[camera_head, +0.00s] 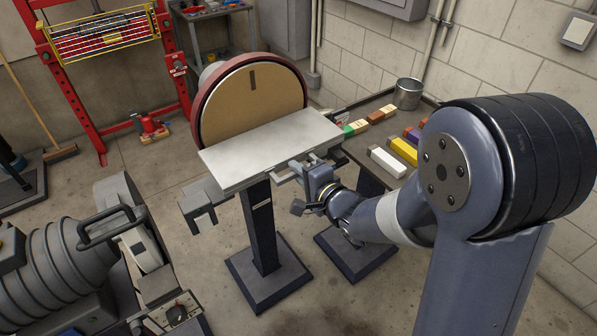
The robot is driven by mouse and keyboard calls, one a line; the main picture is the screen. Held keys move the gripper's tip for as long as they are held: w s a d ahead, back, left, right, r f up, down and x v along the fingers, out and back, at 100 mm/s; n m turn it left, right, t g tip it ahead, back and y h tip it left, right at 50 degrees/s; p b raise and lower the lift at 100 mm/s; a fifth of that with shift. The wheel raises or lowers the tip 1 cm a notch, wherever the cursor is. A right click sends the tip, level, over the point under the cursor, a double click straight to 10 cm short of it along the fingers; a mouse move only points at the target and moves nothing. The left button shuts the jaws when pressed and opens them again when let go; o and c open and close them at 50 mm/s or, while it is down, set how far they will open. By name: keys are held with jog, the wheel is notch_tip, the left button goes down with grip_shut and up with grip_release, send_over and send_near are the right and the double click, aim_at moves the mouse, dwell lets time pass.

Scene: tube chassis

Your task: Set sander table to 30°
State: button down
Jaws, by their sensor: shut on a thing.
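The disc sander has a large round tan disc (253,104) in a dark red housing (200,112). Its grey metal table (271,149) sits in front of the disc on a dark pedestal (260,225). I cannot read the table's angle, and no angle scale is legible. My gripper (300,170) is at the right front underside of the table. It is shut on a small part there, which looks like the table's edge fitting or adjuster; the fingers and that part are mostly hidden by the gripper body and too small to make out.
A low bench (352,151) on the right holds several coloured blocks and a metal can (407,93). A red press frame (88,70) stands at the back left. A grey ribbed machine (75,262) fills the lower left. Open floor (150,165) lies left of the sander.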

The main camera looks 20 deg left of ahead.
notch_tip(320, 180, down, 9)
jog(key=w+a+t+y+b, duration=0.2)
jog(key=t+y+b, duration=0.1)
jog(key=b, duration=2)
jog(key=shift+f+t+y, duration=0.15)
jog(key=shift+t+y, duration=0.25)
jog(key=shift+y, duration=0.4)
jog(key=shift+a, duration=0.1)
jog(key=c, duration=1.5)
grip_release()
jog(key=shift+t, duration=0.3)
jog(key=shift+c, duration=0.2)
jog(key=v, duration=1)
jog(key=shift+s+d+b, duration=0.25)
jog(key=shift+d+b, duration=0.05)
jog(key=shift+b, duration=0.1)
jog(key=shift+w+a, duration=0.1)
